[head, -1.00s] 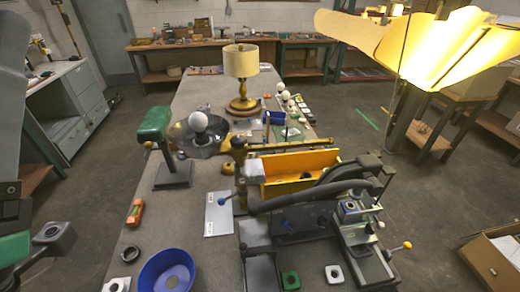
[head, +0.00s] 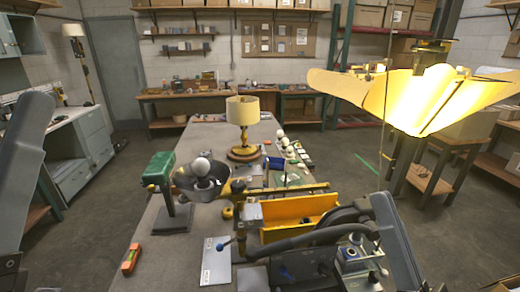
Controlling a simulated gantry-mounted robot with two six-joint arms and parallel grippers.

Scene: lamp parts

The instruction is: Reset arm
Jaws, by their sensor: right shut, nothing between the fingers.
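My right arm's grey link (head: 397,240) stands at the lower right, beside a bench machine with a black hose (head: 300,243). My right gripper (head: 308,221) appears shut and empty near the yellow tray (head: 285,212), partly hidden among dark parts. My left arm's grey link (head: 25,150) runs down the left edge; its gripper is out of the picture. A brass table lamp with a cream shade (head: 243,110) stands upright on the bench. A white bulb (head: 200,167) sits in a dark dish-shaped reflector (head: 184,184), next to a green-topped stand (head: 160,168).
A large lit shade (head: 350,90) hangs at the right above the floor. White bulbs and small parts (head: 285,145) line the bench's right side. An orange level (head: 131,258) and a pale sheet (head: 215,262) lie on the grey bench top (head: 190,240). Its left front is fairly clear.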

